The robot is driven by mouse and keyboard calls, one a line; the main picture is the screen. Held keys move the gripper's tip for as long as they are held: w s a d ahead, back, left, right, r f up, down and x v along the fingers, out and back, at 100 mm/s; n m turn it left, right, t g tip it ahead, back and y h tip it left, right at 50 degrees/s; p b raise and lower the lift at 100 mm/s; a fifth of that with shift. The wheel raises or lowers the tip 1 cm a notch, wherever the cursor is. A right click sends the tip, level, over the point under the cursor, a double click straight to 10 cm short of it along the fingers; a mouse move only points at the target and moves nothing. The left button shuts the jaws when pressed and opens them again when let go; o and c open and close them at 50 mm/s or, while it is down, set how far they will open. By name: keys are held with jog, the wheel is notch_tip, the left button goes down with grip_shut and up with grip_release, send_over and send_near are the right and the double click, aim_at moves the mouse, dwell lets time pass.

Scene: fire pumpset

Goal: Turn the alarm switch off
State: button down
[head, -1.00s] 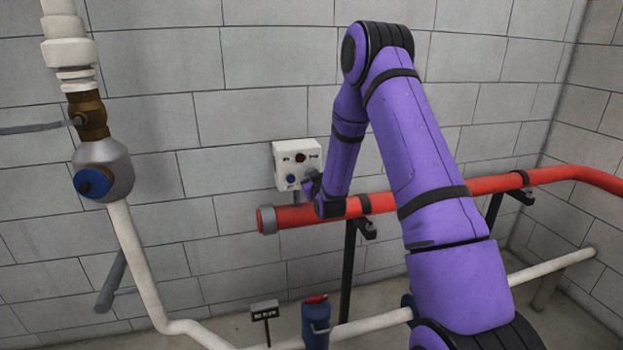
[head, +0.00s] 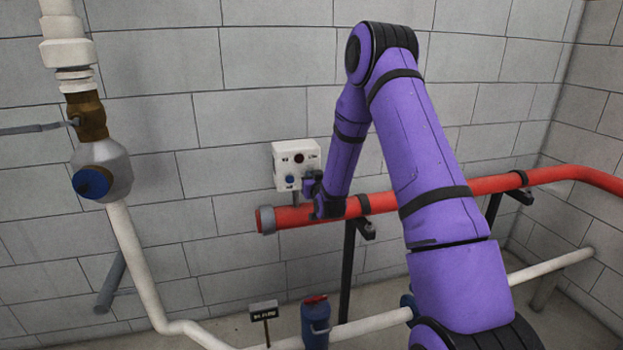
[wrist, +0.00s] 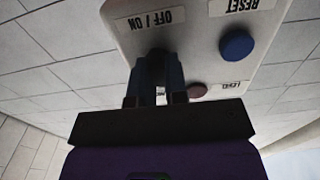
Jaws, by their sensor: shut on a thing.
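In the wrist view the box (wrist: 195,55) appears turned over, with an "OFF / ON" label (wrist: 150,20). The dark alarm switch (wrist: 157,52) is beside that label, mostly hidden by my fingers. My gripper (wrist: 157,68) is shut on the switch. In the head view my gripper (head: 311,184) is at the box's lower right corner, hiding the switch. The switch's exact position cannot be read.
A blue reset button (wrist: 237,44) and a dark red level light (wrist: 197,90) are close to my fingers on the box. The red pipe (head: 450,190) runs just below my wrist. A white pipe with a grey valve (head: 112,165) stands at left.

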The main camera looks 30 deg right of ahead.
jog(key=shift+a, duration=0.1)
jog(key=c, duration=1.2)
grip_release()
jog(key=shift+o, duration=0.2)
jog(key=v, duration=1.1)
jog(key=shift+w+r, duration=0.1)
